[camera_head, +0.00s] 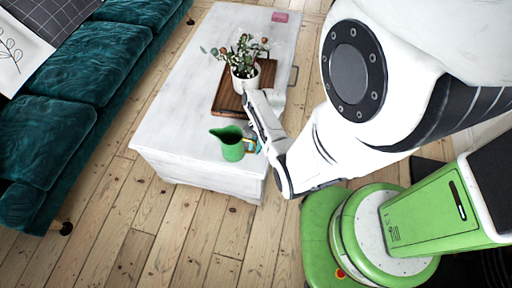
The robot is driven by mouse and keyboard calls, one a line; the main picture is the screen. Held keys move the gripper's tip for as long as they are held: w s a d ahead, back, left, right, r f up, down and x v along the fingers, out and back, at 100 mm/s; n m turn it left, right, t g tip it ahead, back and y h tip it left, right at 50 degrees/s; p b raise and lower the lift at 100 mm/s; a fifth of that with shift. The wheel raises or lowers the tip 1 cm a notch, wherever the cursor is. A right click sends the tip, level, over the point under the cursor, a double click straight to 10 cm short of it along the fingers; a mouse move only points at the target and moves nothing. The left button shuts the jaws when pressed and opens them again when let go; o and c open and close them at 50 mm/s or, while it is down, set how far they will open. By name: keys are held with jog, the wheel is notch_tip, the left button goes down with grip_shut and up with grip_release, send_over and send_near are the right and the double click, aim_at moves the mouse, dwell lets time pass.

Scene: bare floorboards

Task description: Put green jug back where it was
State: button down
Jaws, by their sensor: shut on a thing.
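The green jug (233,146) is upright at the near right end of the white coffee table (170,120). Its spout points left and its handle points right, toward my gripper. My gripper (255,142) is beside the jug on its right and is shut on it at the handle side. The fingertips are small here and partly hidden by my arm. I cannot tell whether the jug's base touches the table top.
A wooden tray (222,100) with a potted plant (244,72) stands behind the jug. A pink item (280,17) lies at the table's far end. A teal sofa (95,75) is at the left. The table's left side is clear.

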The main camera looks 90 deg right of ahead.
jog(key=shift+d+f, duration=0.1)
jog(key=shift+f, duration=0.35)
jog(key=c, duration=1.1)
grip_release()
jog(key=shift+o, duration=0.2)
jog(key=p+v, duration=0.2)
jog(key=v, duration=1)
jog(key=w+a+r+n+h, duration=0.1)
jog(key=w+a+r+n, duration=0.2)
jog(key=a+n, duration=0.5)
jog(key=w+a+r+n+g+h, duration=0.1)
jog(key=w+a+r+n, duration=0.3)
jog(key=a+n, duration=0.4)
jog(key=w+a+r+n+g+h, duration=0.1)
jog(key=w+a+r+n, duration=0.3)
jog(key=a+n, duration=0.5)
jog(key=shift+w+a+h, duration=0.3)
jog(key=shift+a+h, duration=0.3)
jog(key=shift+a, duration=0.55)
